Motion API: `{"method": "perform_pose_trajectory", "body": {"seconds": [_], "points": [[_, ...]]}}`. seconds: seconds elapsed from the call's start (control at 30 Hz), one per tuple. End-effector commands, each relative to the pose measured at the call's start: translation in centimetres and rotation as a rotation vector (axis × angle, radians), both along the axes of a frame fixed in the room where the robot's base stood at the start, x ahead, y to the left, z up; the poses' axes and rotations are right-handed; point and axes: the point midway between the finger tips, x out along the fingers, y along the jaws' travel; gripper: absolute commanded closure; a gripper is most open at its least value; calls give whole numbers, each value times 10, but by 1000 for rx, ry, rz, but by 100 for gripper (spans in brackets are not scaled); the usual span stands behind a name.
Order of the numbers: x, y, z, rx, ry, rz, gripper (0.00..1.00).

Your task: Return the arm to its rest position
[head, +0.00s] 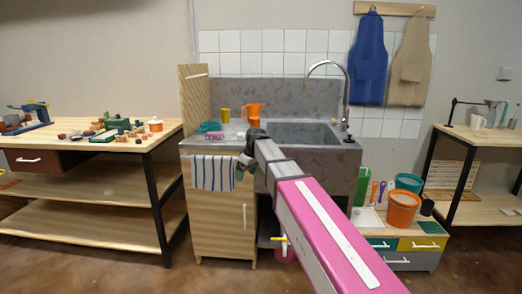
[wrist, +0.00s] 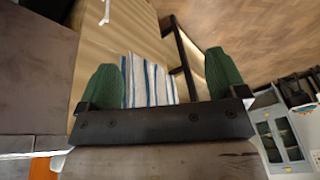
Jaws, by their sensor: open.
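My arm reaches forward across the middle of the head view, its pink link (head: 325,235) nearest the camera. My gripper (head: 243,166) is at its far end, in front of the sink unit's edge. In the wrist view my gripper (wrist: 161,68) is open, its two green fingers wide apart with nothing held. The blue-and-white striped towel (wrist: 148,82) shows between the fingers; I cannot tell how far beyond them it is. In the head view the towel (head: 212,173) hangs on the cabinet front, left of my gripper.
The grey sink (head: 305,134) and its tap (head: 346,90) stand behind my arm. Cups (head: 253,110) stand on the drainer. A workbench (head: 60,132) is at left, a low drawer unit with an orange bucket (head: 402,210) at right. Open floor (head: 215,280) lies in front.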

Motion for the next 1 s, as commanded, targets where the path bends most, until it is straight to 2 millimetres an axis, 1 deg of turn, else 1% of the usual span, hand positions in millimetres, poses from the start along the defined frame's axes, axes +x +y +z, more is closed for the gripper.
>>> {"method": "perform_pose_trajectory", "body": {"seconds": [0.03, 0.2, 0.27, 0.3, 0.37, 0.5, 0.6, 0.7, 0.8, 0.9, 1.0], "points": [[-15, -22, -25, -13, 18, -62, 9], [-46, -80, -90, -56, 63, -265, 9], [-59, -100, -111, -72, 79, -333, 9], [-69, -113, -124, -82, 88, -380, 9], [-84, -131, -144, -96, 102, -449, 9], [-122, -173, -185, -131, 130, -607, 9], [-152, -200, -210, -155, 148, -716, 9], [-180, -223, -231, -176, 164, -813, 9], [-201, -239, -246, -193, 173, -889, 9], [-215, -249, -255, -204, 180, -938, 9], [-221, -254, -259, -209, 180, -963, 9]]}}
